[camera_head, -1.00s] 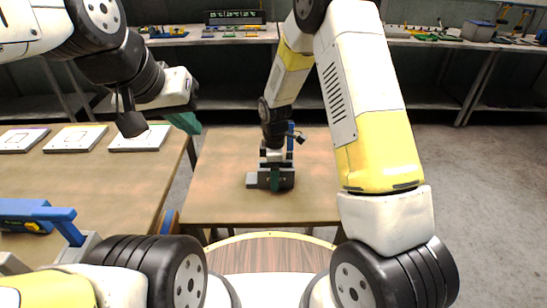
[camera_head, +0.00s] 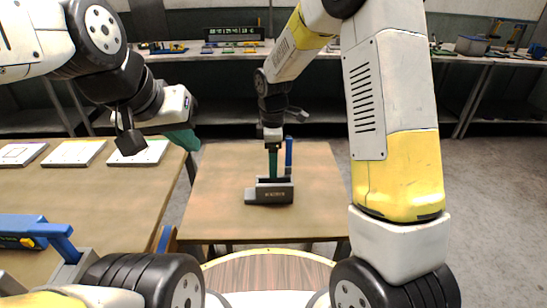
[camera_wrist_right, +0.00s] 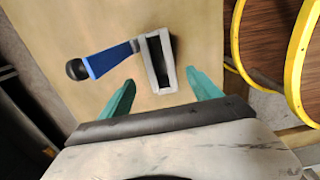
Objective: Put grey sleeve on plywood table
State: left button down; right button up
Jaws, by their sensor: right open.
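In the right wrist view, the sleeve (camera_wrist_right: 149,66) shows as a hollow grey frame with a dark opening, lying ahead of and between the two teal fingers. My right gripper (camera_head: 273,172) is over the sleeve, and in its wrist view (camera_wrist_right: 162,94) it is open and empty. My left gripper (camera_head: 184,139) hangs by the left table, one teal finger visible; its opening is hidden.
A blue handle (camera_wrist_right: 108,60) with a black knob meets the sleeve's side in the wrist view. The left table (camera_head: 90,185) bears several white plates (camera_head: 75,153) and a blue tool (camera_head: 30,228). A yellow-rimmed round wooden top (camera_head: 268,270) is in front. The middle table is otherwise clear.

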jog(key=s+d+r+m+t+y, duration=0.1)
jog(key=s+d+r+m, duration=0.25)
jog(key=r, duration=0.25)
jog(key=s+d+r+m+t, duration=0.25)
jog(key=s+r+m, duration=0.2)
jog(key=r, duration=0.25)
jog(key=s+d+r+m+y, duration=0.1)
jog(key=s+d+r+m, duration=0.25)
jog(key=s+r, duration=0.2)
jog(key=s+d+r+m+t, duration=0.2)
jog(key=s+d+m, duration=0.1)
jog(key=s+m, duration=0.3)
jog(key=shift+s+r+t, duration=0.35)
jog(key=shift+s+r, duration=0.05)
jog(key=shift+s, duration=0.7)
